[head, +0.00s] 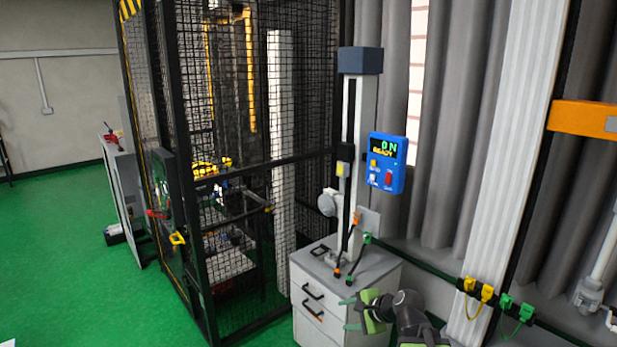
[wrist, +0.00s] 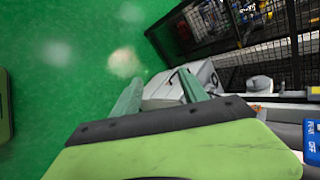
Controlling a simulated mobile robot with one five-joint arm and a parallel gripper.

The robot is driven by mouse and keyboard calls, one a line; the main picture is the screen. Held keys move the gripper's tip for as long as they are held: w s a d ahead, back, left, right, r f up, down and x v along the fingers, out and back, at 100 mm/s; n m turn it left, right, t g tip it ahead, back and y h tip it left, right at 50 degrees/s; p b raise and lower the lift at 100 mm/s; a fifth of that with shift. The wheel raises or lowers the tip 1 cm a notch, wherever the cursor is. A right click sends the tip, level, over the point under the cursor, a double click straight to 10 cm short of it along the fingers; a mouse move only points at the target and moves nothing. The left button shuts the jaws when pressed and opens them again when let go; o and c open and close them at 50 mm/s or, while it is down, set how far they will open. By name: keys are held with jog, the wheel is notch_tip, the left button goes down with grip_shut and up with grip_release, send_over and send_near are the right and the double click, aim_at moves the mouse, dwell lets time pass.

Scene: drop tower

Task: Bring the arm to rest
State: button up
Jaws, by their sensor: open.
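My gripper (head: 347,313) is at the lower middle of the head view, in front of the grey drawer cabinet (head: 312,322). It is open, with nothing between its fingers. In the wrist view its two green fingers (wrist: 160,94) stand apart, and the cabinet (wrist: 205,75) shows beyond them. My arm is bent, with its dark joint and green parts at the bottom edge of the head view.
A black mesh cage (head: 265,120) stands behind and left of the cabinet. A blue control box (head: 387,163) reading "ON READY" is right of a grey column (head: 362,110). Yellow and green clips (head: 479,290) hang on a rail at right. Green floor (head: 60,240) is open at left.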

jog(key=s+a+f+n+g+h, duration=0.2)
jog(key=s+a+f+n+g, duration=0.15)
jog(key=s+f+n, duration=0.3)
jog(key=s+d+f+n+g+h, duration=0.1)
jog(key=s+d+n+g+h, duration=0.3)
jog(key=s+d+n, duration=0.3)
jog(key=shift+s+d+f, duration=0.2)
jog(key=shift+d+f, duration=0.1)
jog(key=shift+d, duration=0.2)
jog(key=shift+n, duration=0.25)
